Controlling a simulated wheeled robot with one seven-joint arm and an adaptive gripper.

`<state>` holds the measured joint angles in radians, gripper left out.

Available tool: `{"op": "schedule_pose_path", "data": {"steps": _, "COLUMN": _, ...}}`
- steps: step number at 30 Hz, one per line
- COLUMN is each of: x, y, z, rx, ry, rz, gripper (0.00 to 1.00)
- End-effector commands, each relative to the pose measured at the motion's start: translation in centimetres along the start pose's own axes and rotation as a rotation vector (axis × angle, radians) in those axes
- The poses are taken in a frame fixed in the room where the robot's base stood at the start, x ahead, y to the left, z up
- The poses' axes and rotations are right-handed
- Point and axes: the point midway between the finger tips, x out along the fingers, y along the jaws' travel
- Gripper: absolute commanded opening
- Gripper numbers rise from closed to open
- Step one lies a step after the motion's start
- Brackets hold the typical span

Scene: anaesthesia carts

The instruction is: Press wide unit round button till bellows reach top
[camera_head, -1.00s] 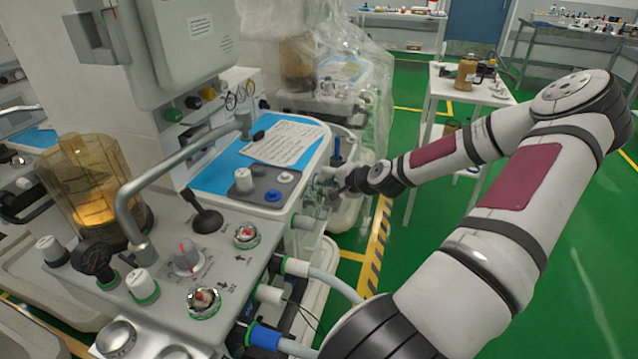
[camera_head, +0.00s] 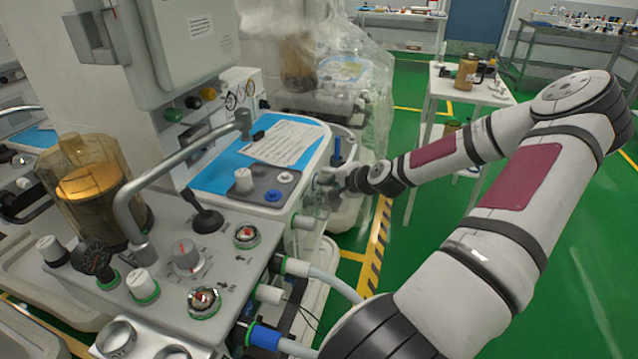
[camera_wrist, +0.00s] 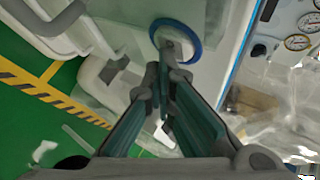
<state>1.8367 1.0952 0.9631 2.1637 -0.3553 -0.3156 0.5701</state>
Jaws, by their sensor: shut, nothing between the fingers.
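The wide unit (camera_head: 225,268) fills the left of the head view. Its bellows show as an orange disc (camera_head: 90,182) inside the amber dome (camera_head: 70,152), about mid-height, below the top. In the wrist view a round pale button with a blue rim (camera_wrist: 198,50) sits on a pale panel. My gripper (camera_wrist: 170,62) is shut and empty, its fingertips overlapping the button's lower part; they look in contact, but depth is hard to judge. In the head view my gripper (camera_head: 326,190) is at the unit's far right end, and the button cannot be made out there.
A metal rail (camera_head: 165,170), knobs and a black lever (camera_head: 203,212) stand on the unit's top. Hoses (camera_head: 335,285) leave its right side. A plastic-covered unit (camera_head: 330,75) stands behind. Green floor is open to the right, with a white table (camera_head: 470,85) beyond.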

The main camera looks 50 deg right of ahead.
Motion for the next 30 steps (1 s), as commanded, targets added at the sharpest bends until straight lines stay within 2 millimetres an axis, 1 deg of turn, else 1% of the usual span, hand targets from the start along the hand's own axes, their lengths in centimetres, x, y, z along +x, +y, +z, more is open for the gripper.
{"op": "schedule_pose_path", "data": {"steps": 12, "x": -1.3, "y": 0.8, "z": -0.9, "rx": 0.001, "ry": -0.001, "rz": 0.001, "gripper": 0.0}}
{"op": "schedule_pose_path", "data": {"steps": 23, "x": -1.4, "y": 1.0, "z": -1.0, "rx": 0.001, "ry": 0.0, "rz": 0.001, "gripper": 0.0}}
{"op": "schedule_pose_path", "data": {"steps": 30, "x": -2.9, "y": 1.8, "z": -2.1, "rx": 0.003, "ry": 0.002, "rz": 0.0, "gripper": 0.0}}
